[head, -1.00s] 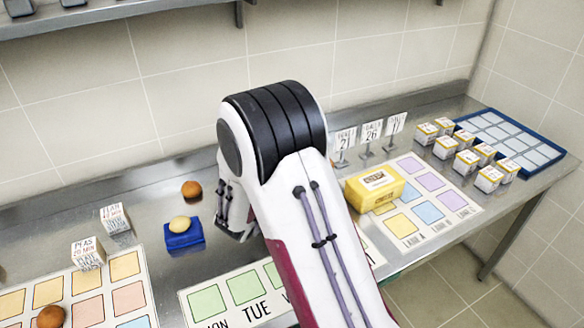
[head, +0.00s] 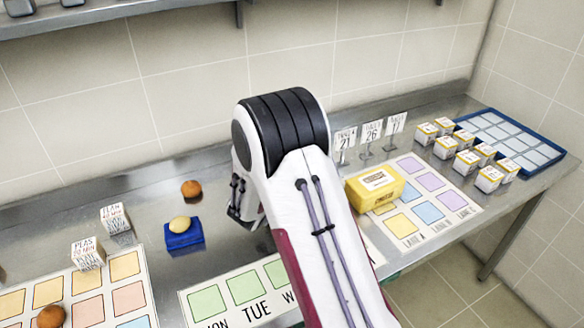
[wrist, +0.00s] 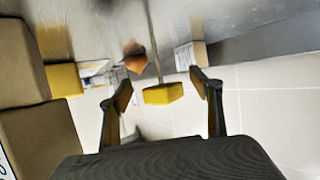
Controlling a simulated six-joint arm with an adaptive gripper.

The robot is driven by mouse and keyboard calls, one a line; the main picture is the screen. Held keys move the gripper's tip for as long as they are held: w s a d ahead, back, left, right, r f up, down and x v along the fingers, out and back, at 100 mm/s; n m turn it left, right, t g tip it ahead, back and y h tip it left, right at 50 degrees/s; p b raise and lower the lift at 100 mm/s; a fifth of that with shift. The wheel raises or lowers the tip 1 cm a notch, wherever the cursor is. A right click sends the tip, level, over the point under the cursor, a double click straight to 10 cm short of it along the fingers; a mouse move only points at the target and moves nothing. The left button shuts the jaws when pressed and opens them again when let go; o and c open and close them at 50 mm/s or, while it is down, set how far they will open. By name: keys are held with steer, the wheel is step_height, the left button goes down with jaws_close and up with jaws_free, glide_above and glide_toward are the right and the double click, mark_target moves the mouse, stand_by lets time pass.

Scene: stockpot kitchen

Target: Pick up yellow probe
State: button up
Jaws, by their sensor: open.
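The yellow probe (wrist: 163,94) shows in the wrist view as a yellow block with a thin grey rod running up the picture from it. It appears between the two fingertips of my gripper (wrist: 163,86), with a gap on either side. My fingers are spread and hold nothing. I cannot tell how far beyond the fingertips the probe is. In the head view my arm hides the fingers, and I cannot make out the probe there.
A yellow cheese box (head: 374,189) stands right of my arm, near sign stands (head: 371,132) and several small cartons (head: 467,164). A blue block (head: 184,236) with a tan ball on top sits left. Brown boxes (wrist: 22,62) fill the wrist view's left edge.

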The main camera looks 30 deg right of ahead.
steer(key=shift+x, duration=1.15)
steer(key=c, duration=1.1)
